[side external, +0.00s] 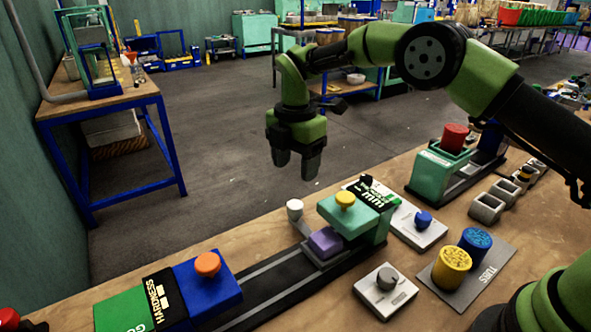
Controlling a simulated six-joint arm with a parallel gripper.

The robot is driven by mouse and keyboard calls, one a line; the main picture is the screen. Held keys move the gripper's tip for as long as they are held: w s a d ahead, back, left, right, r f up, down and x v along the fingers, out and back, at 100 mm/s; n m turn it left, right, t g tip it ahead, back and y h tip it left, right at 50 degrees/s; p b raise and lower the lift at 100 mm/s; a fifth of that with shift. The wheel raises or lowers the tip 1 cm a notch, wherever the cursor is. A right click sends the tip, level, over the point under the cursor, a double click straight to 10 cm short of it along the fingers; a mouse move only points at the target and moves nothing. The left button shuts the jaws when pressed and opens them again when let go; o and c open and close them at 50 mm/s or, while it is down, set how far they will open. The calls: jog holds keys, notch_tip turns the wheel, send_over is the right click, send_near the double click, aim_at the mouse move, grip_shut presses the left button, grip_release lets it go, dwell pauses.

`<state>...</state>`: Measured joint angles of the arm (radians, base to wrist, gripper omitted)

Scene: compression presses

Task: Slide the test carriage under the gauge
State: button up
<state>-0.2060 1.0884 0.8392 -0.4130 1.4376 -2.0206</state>
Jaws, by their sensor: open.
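A dark rail (270,293) runs diagonally across the bench. A low carriage carrying a purple block (325,242) sits toward its upper right end, partly beneath a teal press head (347,213) with a yellow knob (345,199). A white-knobbed handle (295,208) rises beside the carriage. A blue-and-green gauge housing (207,285) marked HARDNESS, with an orange knob (207,264), stands at the rail's lower left. My gripper (297,168) is open and empty, pointing down in the air above and behind the white handle. The carriage's far side is hidden.
A display marked mm (370,195) stands behind the press. Panels with a blue knob (423,219) and a grey knob (388,278) lie nearby. Yellow (451,268) and blue (474,244) cylinders stand on a mat. A second teal press with a red cylinder (454,138) is farther right.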

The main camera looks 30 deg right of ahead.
aim_at(295, 205)
jog(key=m, duration=1.2)
jog(key=shift+a, duration=0.1)
jog(key=m, duration=0.6)
jog(key=shift+s, duration=0.1)
jog(key=m, duration=0.5)
jog(key=shift+f+m, duration=0.1)
jog(key=shift+m, duration=0.2)
notch_tip(295, 205, down, 10)
jog(key=shift+r, duration=0.1)
grip_shut()
jog(key=shift+d, duration=2.1)
